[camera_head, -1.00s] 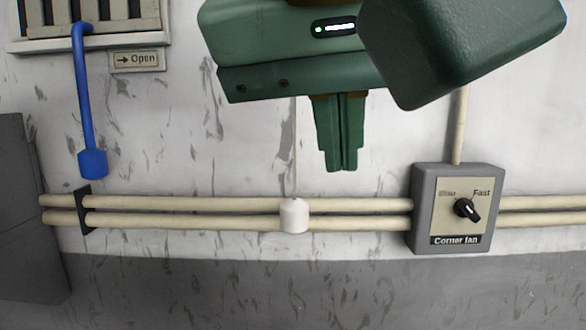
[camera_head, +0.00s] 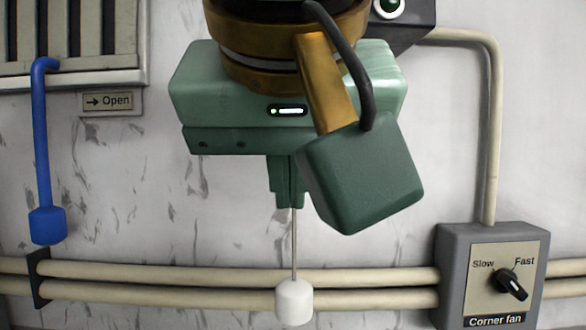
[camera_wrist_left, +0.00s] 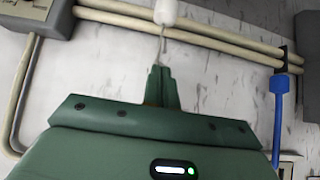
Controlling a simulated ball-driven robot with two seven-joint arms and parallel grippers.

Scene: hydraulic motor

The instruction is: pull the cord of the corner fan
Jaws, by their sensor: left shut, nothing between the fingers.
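The white pull handle (camera_head: 294,302) hangs on a thin cord (camera_head: 294,245) in front of the wall pipes. It also shows at the top of the left wrist view (camera_wrist_left: 165,12). My left gripper (camera_head: 289,205) points down, shut, above the handle and in line with the cord. The fingers hold nothing. The cord shows below the fingertips, and its upper part is hidden by my gripper and arm. In the left wrist view the cord (camera_wrist_left: 163,45) runs from near the fingertips to the handle. I cannot tell if they touch. My right gripper is not in view.
The grey "Corner fan" box (camera_head: 448,275) with a black Slow/Fast knob (camera_head: 511,284) is at right. Two cream pipes (camera_head: 180,283) run along the wall. A blue lever (camera_head: 43,150) hangs at left below a vent (camera_head: 75,35), beside an "Open" sign (camera_head: 110,102).

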